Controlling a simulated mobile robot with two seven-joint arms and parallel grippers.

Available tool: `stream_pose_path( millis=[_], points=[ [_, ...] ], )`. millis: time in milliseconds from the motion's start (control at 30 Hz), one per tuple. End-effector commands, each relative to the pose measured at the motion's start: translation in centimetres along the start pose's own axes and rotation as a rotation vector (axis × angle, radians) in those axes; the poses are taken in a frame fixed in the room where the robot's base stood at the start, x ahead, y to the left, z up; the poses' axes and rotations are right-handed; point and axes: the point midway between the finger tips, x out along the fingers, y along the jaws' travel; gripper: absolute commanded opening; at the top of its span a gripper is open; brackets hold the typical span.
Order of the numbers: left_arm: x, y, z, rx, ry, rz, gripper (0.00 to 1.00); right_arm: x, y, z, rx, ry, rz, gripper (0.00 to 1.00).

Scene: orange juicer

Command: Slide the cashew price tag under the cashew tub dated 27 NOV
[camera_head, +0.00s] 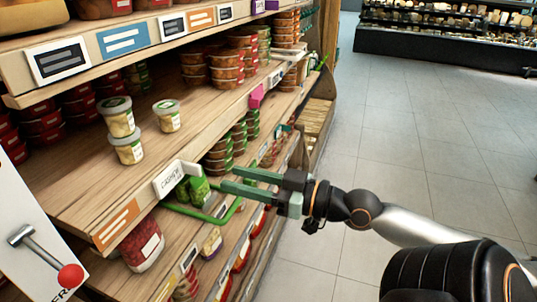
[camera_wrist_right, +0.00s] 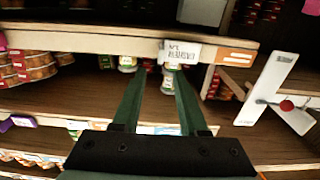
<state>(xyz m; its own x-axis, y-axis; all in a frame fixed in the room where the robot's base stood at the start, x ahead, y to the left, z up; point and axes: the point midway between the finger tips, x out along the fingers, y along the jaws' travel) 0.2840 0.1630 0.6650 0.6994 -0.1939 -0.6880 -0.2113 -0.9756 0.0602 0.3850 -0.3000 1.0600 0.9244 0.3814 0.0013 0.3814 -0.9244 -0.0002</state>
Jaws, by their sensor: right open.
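The white cashew price tag (camera_head: 175,180) sits tilted at the front edge of the middle shelf, its handwritten word partly legible. It also shows upside down in the right wrist view (camera_wrist_right: 181,52), just beyond the fingertips. My left gripper is out of view.
Green bags (camera_head: 192,190) and a red tub (camera_head: 144,246) are below the shelf edge. Stacked brown tubs (camera_head: 228,70) stand farther along the shelf. A white panel with a red-knobbed lever (camera_head: 70,275) is at lower left. The aisle floor (camera_head: 400,130) is clear.

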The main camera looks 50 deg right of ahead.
Motion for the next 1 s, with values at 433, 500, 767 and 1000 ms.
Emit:
stream_pose_path(
  millis=[433,500,767,1000],
  points=[
    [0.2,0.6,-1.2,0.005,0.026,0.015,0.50,-2.8,0.0,-0.1,0.004,0.005,0.003,0.42],
    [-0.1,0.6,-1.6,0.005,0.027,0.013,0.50,-3.5,0.1,-0.2,0.006,-0.003,0.003,0.42],
    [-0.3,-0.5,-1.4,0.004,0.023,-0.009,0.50,-5.1,0.0,-0.1,0.002,-0.001,0.000,0.42],
    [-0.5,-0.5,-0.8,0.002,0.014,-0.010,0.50,-5.3,-0.1,0.0,-0.001,0.000,-0.001,0.42]
  ],
)
